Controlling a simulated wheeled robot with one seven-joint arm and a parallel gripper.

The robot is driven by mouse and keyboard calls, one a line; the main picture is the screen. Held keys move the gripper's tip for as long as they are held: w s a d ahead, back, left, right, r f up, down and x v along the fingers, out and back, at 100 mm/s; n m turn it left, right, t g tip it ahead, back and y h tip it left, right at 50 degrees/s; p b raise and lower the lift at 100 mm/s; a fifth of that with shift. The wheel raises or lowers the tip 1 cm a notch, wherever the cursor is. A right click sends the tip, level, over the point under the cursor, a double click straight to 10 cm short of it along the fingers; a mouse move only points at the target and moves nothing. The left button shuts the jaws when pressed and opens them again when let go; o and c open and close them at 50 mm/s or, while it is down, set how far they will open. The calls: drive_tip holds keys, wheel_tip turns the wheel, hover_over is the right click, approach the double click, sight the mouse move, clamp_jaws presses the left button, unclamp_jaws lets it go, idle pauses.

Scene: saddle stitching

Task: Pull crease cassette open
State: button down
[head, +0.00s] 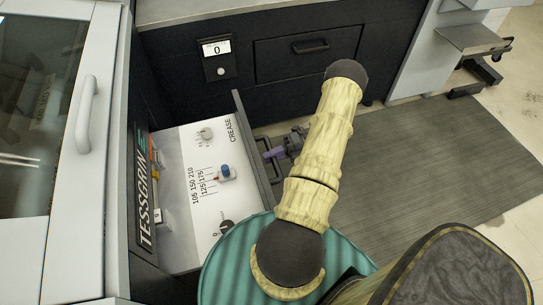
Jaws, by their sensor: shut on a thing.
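The crease cassette (207,158) is a drawer with a white top panel marked CREASE. It stands out from the dark side of the machine on the left. Its top carries a blue-capped knob over a number scale, a grey knob and a black dial. A grey front plate (258,160) closes its right end. My forearm hides part of the gripper, and the fingertips are small in the picture.
A grey-framed door with a window and a pale handle (86,114) is on the left. A dark cabinet with a closed drawer (306,49) and a counter showing 0 (216,48) stands behind. A ribbed grey mat (430,150) covers the open floor on the right.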

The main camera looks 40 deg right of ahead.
drive_tip(key=shift+s+f, duration=0.1)
drive_tip(key=c, duration=1.3)
unclamp_jaws()
drive_tip(key=shift+d, duration=0.1)
drive_tip(key=b+v, duration=0.1)
drive_tip(key=v, duration=1.1)
